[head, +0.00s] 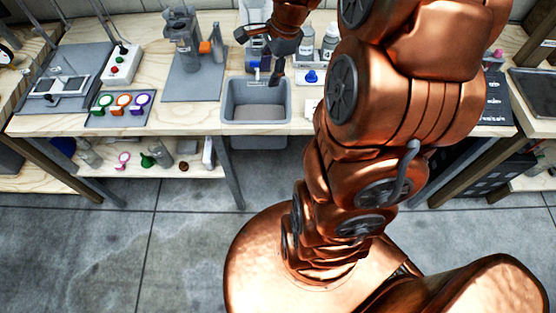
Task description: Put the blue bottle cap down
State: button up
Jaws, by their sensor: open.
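A small blue cap-like piece (311,77) sits on a pale patch of the bench, just right of the grey bin (284,118). My gripper (262,58) hangs above the back of the bin, at the top middle of the head view. Its dark fingers are spread and I see nothing held between them. The gripper is left of the blue piece and apart from it. A small patch of blue (254,66) shows behind the fingers; I cannot tell what it is.
Bottles (328,42) stand behind the blue piece. Left of the bin are a grey fixture (186,45), a board with coloured rings (120,107) and a white button box (121,65). My copper arm hides much of the bench's right side. The bin looks empty.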

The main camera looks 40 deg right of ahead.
jog(key=s+a+r+n+g, duration=0.2)
jog(key=s+a+n, duration=0.7)
jog(key=a+n, duration=0.15)
jog(key=s+a+n+g+h, duration=0.1)
jog(key=s+a+n, duration=0.1)
jog(key=s+n, duration=0.3)
jog(key=s+a+n+h, duration=0.1)
jog(key=s+a+n, duration=0.1)
jog(key=s+n, duration=0.3)
jog(key=s, duration=0.4)
jog(key=shift+a+g, duration=0.35)
jog(key=shift+g, duration=0.05)
